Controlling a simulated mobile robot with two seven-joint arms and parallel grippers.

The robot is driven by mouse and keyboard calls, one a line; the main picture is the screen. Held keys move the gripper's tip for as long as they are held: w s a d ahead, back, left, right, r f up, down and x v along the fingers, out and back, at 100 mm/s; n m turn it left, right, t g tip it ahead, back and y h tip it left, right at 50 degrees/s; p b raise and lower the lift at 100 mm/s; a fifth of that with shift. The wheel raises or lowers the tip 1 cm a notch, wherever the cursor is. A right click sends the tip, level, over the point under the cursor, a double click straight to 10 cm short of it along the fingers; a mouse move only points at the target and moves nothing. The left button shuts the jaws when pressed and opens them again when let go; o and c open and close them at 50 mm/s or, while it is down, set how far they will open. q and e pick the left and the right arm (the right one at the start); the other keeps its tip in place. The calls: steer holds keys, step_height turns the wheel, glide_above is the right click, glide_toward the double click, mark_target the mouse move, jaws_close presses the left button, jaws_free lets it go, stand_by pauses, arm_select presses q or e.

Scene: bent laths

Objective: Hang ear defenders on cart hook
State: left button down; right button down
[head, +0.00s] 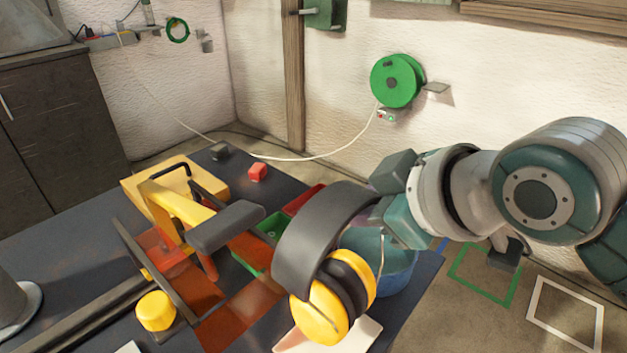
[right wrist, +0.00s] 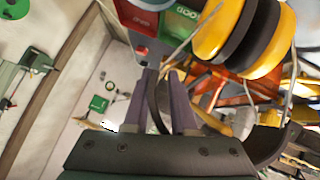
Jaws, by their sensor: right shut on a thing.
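The ear defenders (head: 322,245) have a wide dark headband and yellow cups with black cushions. My right gripper (head: 376,200) is shut on the headband and holds them in the air above the dark table, cups hanging down and tilted. In the right wrist view the headband passes between the fingers (right wrist: 166,85), and the yellow cups (right wrist: 245,35) show at upper right. I cannot pick out the cart hook with certainty in either view. My left gripper is not in view.
A yellow machine (head: 180,212) with a dark padded bar (head: 226,228) stands left of the ear defenders. A blue bucket (head: 398,272) and green and red bins (head: 268,232) are close behind them. A green reel (head: 396,82) hangs on the wall. Green and white floor outlines lie at right.

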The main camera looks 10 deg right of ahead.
mark_target(363, 239)
steer(key=shift+f+b, duration=0.5)
steer(key=shift+f, duration=2.25)
steer(key=c, duration=0.7)
jaws_free()
steer(key=p+v, duration=0.3)
steer(key=v, duration=0.9)
steer(key=s+d+f+m+g+h, duration=0.1)
steer(key=s+m+g, duration=0.1)
steer(key=s, duration=0.3)
steer(key=s+d+f+m+g+h, duration=0.1)
steer(key=s+m+g, duration=0.1)
steer(key=s, duration=0.3)
steer(key=s+d+f+m+g+h, duration=0.1)
steer(key=s+m, duration=0.2)
steer(key=s, duration=0.2)
steer(key=shift+s+d+f+g, duration=0.25)
steer(key=shift+d+f+g, duration=0.05)
steer(key=shift+d+g, duration=0.1)
